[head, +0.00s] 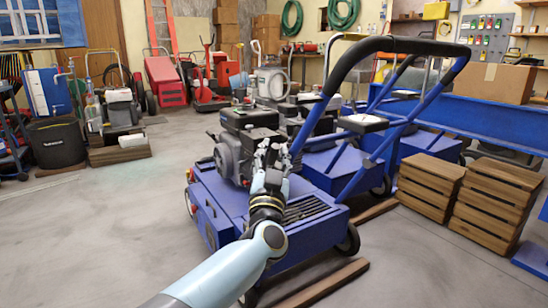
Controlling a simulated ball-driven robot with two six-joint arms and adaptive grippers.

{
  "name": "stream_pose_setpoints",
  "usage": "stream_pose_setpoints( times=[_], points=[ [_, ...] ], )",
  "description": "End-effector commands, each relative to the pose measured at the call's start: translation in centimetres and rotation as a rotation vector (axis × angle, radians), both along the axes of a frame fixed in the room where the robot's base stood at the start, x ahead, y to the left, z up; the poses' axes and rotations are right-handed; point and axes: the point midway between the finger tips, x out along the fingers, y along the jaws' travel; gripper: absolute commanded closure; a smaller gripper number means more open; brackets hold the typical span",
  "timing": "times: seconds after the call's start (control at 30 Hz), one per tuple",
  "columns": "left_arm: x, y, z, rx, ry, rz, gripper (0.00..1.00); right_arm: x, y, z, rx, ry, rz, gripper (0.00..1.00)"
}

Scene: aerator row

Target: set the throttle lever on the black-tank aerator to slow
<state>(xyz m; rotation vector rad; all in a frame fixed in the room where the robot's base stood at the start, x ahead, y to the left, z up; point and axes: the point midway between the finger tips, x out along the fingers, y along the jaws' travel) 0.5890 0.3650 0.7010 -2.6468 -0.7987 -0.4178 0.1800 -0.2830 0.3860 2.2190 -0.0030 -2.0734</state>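The nearest aerator is a blue machine (228,205) with a grey engine under a black tank (248,118), in the middle of the head view. My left gripper (272,156) reaches in from below, in front of the engine's right side. Its fingers are apart, and I see nothing held between them. I cannot tell whether it touches the engine. The throttle lever cannot be made out; it is small or hidden around the gripper and engine. My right gripper is out of view.
A blue handle with a black grip (420,47) rises to the right. Another aerator with a pale tank (362,123) stands behind. Wooden crates (497,196) stand at right, and planks (322,284) lie under the nearest machine.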

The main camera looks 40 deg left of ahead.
Motion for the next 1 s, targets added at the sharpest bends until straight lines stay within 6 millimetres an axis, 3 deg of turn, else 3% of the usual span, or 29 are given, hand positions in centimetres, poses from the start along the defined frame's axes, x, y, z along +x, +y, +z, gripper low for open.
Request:
stream_pose_setpoints(
  times=[0.2,0.43,1.0],
  points=[
    [0.03,0.02,0.04,0.000,0.000,0.000,0.72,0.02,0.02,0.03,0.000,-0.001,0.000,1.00],
    [0.01,0.00,0.03,0.000,0.000,0.000,1.00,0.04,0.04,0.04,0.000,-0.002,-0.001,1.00],
    [-0.05,-0.04,-0.14,-0.002,0.002,0.001,1.00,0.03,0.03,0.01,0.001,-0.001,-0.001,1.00]
  ],
)
